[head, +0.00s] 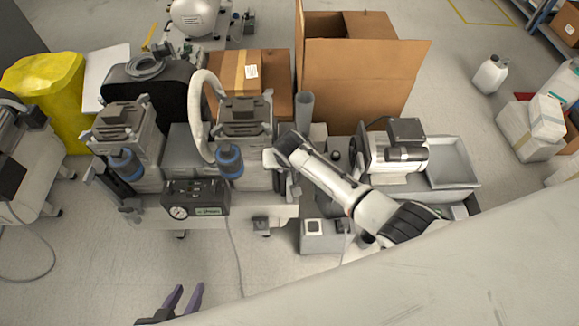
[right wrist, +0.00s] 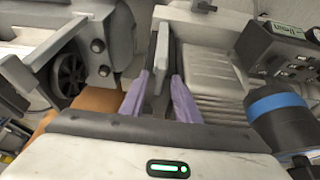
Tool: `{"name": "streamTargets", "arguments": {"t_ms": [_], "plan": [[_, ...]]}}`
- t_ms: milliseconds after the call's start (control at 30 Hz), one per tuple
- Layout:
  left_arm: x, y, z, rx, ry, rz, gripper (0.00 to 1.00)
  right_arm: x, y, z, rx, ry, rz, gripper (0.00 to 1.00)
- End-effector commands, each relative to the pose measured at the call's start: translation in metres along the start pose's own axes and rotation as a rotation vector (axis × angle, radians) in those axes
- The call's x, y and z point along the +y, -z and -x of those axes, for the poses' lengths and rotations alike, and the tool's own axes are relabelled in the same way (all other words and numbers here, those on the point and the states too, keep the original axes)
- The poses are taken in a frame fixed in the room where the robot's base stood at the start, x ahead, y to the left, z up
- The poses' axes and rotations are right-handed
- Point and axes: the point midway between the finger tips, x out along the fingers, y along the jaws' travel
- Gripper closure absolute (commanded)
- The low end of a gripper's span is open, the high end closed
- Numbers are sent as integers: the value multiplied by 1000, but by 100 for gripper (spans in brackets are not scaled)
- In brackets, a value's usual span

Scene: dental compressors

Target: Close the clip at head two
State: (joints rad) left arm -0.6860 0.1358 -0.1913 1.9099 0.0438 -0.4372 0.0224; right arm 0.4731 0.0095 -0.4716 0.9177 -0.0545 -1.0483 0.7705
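The compressor unit has two grey heads, the left head (head: 125,125) and the right head (head: 245,115), each with a blue-banded cylinder in front. My right arm reaches to the right side of the right head. In the right wrist view a grey upright clip lever (right wrist: 160,65) stands between the purple fingers of my right gripper (right wrist: 159,100). The fingers are apart, with gaps visible beside the lever; its lower end is hidden. I cannot read a head number. My left gripper (head: 183,300) is open and empty, low in the head view, away from the unit.
A gauge box (head: 195,199) sits at the unit's front. A motor (head: 395,150) and grey tray (head: 450,163) stand to the right. Cardboard boxes (head: 355,75) are behind.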

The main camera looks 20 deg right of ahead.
Motion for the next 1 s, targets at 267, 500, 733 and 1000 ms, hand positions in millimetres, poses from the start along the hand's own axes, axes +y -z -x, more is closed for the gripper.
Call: {"name": "streamTargets", "arguments": {"t_ms": [267, 500, 733, 1000], "plan": [[0, 1, 2, 0, -1, 0, 69, 0, 0, 3, 0, 0, 1, 71], [1, 11, 12, 0, 0, 0, 69, 0, 1, 36, 1, 2, 0, 71], [2, 19, 20, 0, 0, 0, 69, 0, 1, 77, 1, 1, 0, 71], [2, 22, 23, 0, 0, 0, 69, 0, 0, 102, 0, 0, 0, 71]]}}
